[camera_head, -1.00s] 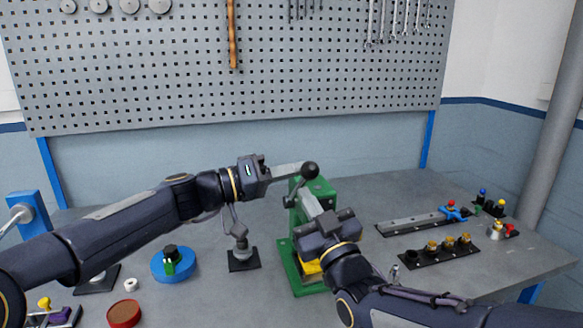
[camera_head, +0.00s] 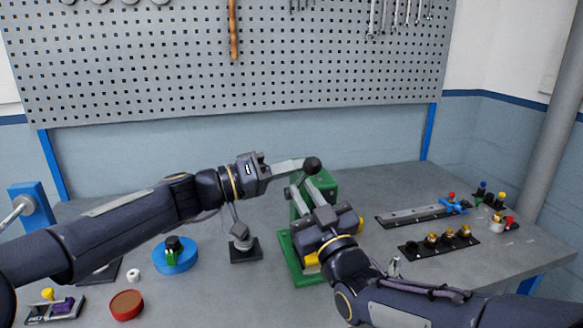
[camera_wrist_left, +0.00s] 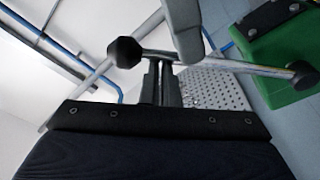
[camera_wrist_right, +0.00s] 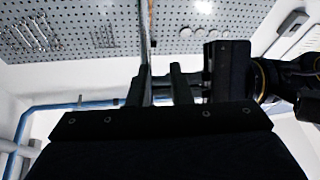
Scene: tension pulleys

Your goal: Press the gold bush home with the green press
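The green press (camera_head: 322,186) stands on its green base (camera_head: 287,254) at mid-table. Its handle is a bar with a black ball (camera_head: 312,165); the bar also shows in the left wrist view (camera_wrist_left: 230,66). My left gripper (camera_head: 292,167) reaches the bar beside the ball. Its fingers look shut, with the bar crossing their tips rather than lying between them. My right gripper (camera_head: 318,192) is in front of the press, its fingers apart and pointing up; they show empty in the right wrist view (camera_wrist_right: 160,85). It hides the press's working area, and no bush is visible there.
A black rack (camera_head: 440,247) with several gold-topped pieces (camera_head: 447,237) lies to the right. Behind it is a grey rail (camera_head: 415,215). A blue round stand (camera_head: 175,257), a red dish (camera_head: 126,305) and a small white ring (camera_head: 133,275) lie to the left.

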